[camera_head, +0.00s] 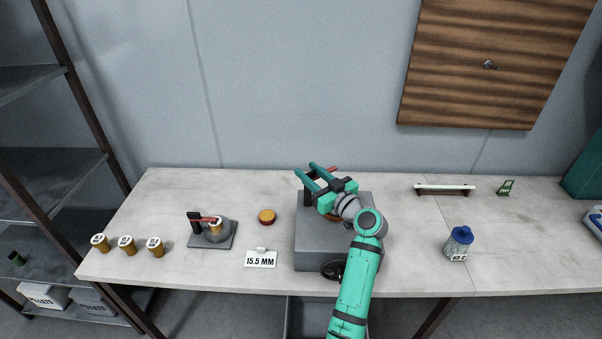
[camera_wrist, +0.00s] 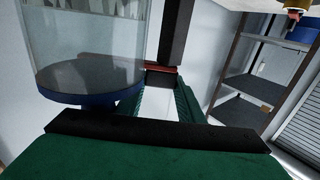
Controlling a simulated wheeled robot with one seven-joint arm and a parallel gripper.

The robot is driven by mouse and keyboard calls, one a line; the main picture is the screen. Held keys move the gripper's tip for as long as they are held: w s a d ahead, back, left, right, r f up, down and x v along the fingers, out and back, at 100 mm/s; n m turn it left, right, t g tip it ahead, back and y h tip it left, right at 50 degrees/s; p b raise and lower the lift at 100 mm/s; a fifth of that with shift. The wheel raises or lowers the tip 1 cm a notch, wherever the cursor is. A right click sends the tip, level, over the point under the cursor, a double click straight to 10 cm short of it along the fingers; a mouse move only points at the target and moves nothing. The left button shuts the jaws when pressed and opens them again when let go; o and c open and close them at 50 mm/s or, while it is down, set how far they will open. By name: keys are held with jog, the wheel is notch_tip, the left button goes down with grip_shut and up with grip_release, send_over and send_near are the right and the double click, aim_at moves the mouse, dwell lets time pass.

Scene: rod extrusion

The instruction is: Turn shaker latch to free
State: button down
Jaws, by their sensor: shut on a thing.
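My gripper (camera_head: 305,169) is over the back left of the grey block (camera_head: 315,250) and its fingers point toward the wall. In the wrist view, its green fingers (camera_wrist: 158,88) reach to a reddish bar (camera_wrist: 160,68) beside a black post (camera_wrist: 177,30). I take this bar to be the shaker latch, and the jaws are shut on it. A bit of red (camera_head: 333,169) shows beyond the fingers in the head view. The arm hides much of the block's top. A dark disc with a blue rim (camera_wrist: 85,80) is left of the fingers in the wrist view.
A small stand (camera_head: 213,240) with a red bar and brass cup is left, beside several brass cups (camera_head: 127,245). An orange-topped disc (camera_head: 267,217) and a "15.5 MM" sign (camera_head: 261,259) lie between. A blue-capped jar (camera_head: 459,244) and white rod (camera_head: 444,188) are right.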

jog(key=shift+f, duration=0.1)
jog(key=c, duration=1.2)
grip_release()
